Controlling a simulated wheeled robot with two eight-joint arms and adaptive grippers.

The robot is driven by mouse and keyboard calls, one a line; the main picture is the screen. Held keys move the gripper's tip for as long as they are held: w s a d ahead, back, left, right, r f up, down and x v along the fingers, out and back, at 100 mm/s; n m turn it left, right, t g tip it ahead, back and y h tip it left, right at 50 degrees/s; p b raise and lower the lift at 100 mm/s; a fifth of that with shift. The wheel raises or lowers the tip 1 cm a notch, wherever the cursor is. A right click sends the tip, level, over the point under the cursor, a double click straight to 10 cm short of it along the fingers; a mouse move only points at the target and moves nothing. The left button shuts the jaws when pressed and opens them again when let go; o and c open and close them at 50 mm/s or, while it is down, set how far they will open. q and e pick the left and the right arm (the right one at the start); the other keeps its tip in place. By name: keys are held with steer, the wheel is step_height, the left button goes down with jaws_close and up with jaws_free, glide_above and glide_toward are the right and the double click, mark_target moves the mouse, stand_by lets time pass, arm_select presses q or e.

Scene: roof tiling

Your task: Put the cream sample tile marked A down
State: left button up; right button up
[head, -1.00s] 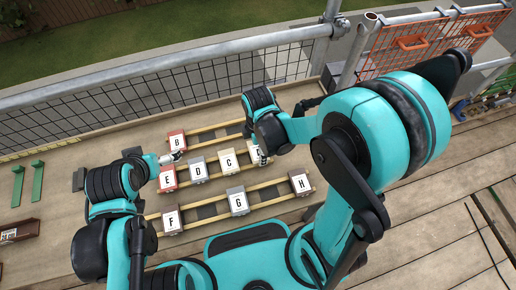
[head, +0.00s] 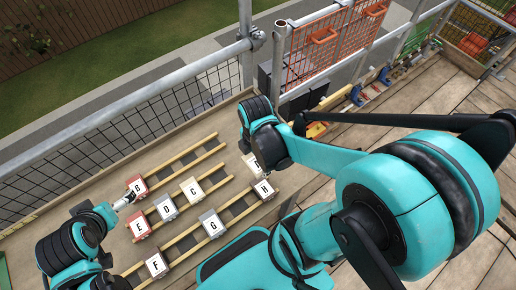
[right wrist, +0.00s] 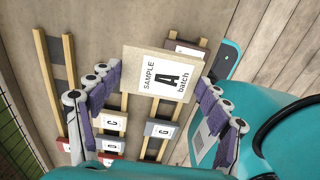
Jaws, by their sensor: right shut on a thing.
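The cream sample tile marked A (right wrist: 160,75) is held between the fingers of my right gripper (right wrist: 160,95) in the right wrist view, its label facing the camera. In the head view the tile (head: 252,165) shows partly beside my right gripper (head: 262,160), near tile H; the arm hides much of the gripper. In the right wrist view it hangs above the battens and covers part of a tile behind it. My left gripper (head: 122,203) is close to the red tile B (head: 137,188); its finger opening is too small to tell.
Tiles E (head: 138,226), D (head: 164,207), C (head: 192,190), F (head: 156,264), G (head: 211,223) and H (head: 264,190) lie on pale wooden battens (head: 183,160). A mesh guardrail (head: 185,110) runs behind. Bare boards (head: 440,95) are at the right.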

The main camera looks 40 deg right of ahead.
steer(key=s+d, duration=0.1)
steer(key=d, duration=1.4)
steer(key=w+a+f+b, duration=0.1)
steer(key=w+f, duration=0.1)
steer(key=w, duration=0.1)
steer(key=w+a+f+b, duration=0.1)
steer(key=w+f+b, duration=0.1)
steer(key=w, duration=0.2)
steer(key=w+a+f+b, duration=0.1)
steer(key=w+f, duration=0.2)
steer(key=shift+w+a+b, duration=0.25)
steer(key=shift+a+b, duration=0.05)
steer(key=shift+b, duration=0.1)
step_height(320, 180, down, 4)
steer(key=shift+f+b, duration=0.1)
steer(key=shift+b, duration=0.85)
steer(key=o, duration=1.3)
